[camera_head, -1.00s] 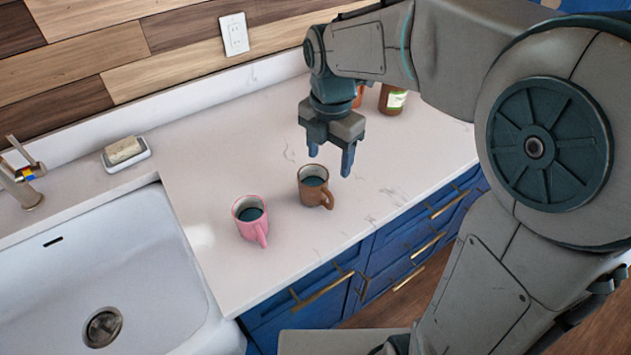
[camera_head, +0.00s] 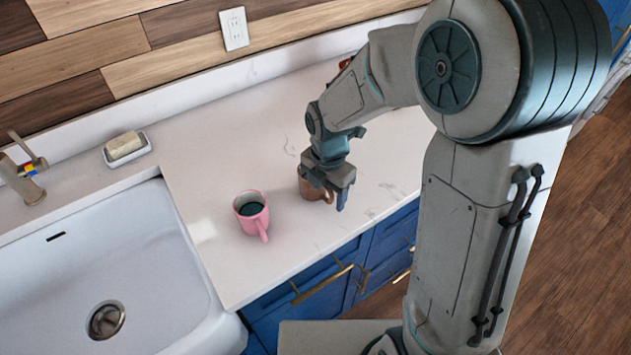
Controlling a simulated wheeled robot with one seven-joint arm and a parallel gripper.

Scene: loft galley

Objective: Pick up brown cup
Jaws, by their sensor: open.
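The brown cup (camera_head: 307,189) stands upright on the white countertop, to the right of the pink cup. My gripper (camera_head: 328,197) is open and pointed down over the brown cup, covering its top and much of its right side. One finger shows to the right of the cup, near its handle. The other finger is hard to make out against the cup, and I cannot tell whether the fingers touch it.
A pink cup (camera_head: 251,214) with dark liquid stands close to the left. A white sink (camera_head: 110,265) lies at left, with a soap dish (camera_head: 127,149) behind it.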

